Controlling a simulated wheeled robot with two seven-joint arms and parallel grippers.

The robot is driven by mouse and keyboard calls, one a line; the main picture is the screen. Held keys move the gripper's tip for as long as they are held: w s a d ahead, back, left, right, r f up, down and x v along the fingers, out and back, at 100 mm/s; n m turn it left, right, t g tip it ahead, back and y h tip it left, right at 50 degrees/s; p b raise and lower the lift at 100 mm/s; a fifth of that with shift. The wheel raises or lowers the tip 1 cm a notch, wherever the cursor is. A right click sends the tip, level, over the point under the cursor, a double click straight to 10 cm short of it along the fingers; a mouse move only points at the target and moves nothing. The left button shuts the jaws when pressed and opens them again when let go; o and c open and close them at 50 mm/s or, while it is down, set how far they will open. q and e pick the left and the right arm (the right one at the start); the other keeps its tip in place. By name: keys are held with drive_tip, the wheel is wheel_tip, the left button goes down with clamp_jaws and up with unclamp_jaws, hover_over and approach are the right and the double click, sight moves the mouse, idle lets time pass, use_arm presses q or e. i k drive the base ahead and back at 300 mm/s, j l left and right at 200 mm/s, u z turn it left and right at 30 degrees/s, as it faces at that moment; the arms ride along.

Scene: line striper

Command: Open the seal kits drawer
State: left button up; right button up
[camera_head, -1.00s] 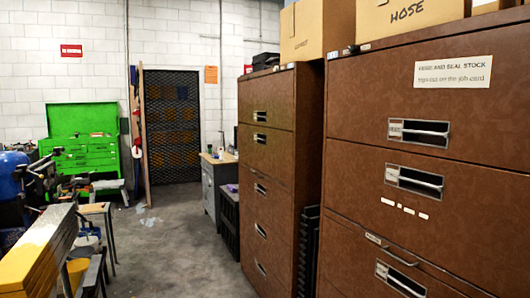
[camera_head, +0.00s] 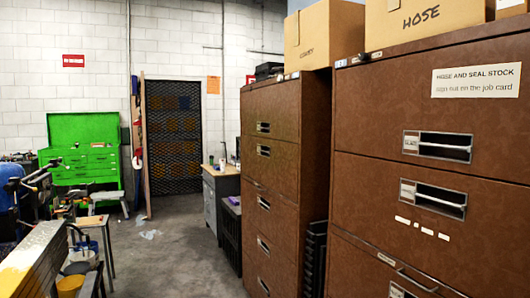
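A brown metal filing cabinet (camera_head: 400,115) stands at the right, with a sign (camera_head: 475,80) reading "HOSE AND SEAL STOCK, sign out on the job card". Its visible drawers look closed. The upper drawer has a recessed pull with a label holder (camera_head: 437,146). The drawer below has a similar pull (camera_head: 433,199) and a row of white tags under it. A lower drawer front (camera_head: 375,270) shows a bar-like handle (camera_head: 418,280) and part of another pull, cut off by the frame. The labels are too small to read, so I cannot tell which drawer is seal kits. Neither gripper is in view.
A second brown cabinet (camera_head: 270,180) stands left of it, with a dark stack (camera_head: 315,255) in the gap. Cardboard boxes (camera_head: 420,22) sit on top. A bench (camera_head: 30,265) and buckets are at lower left, a green tool chest (camera_head: 85,150) at the back.

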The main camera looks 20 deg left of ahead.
sight(273, 163)
drive_tip(key=i+j+z, duration=0.1)
drive_tip(key=i+j, duration=1.35)
drive_tip(key=i+j+z, duration=0.1)
drive_tip(key=i+j, duration=1.4)
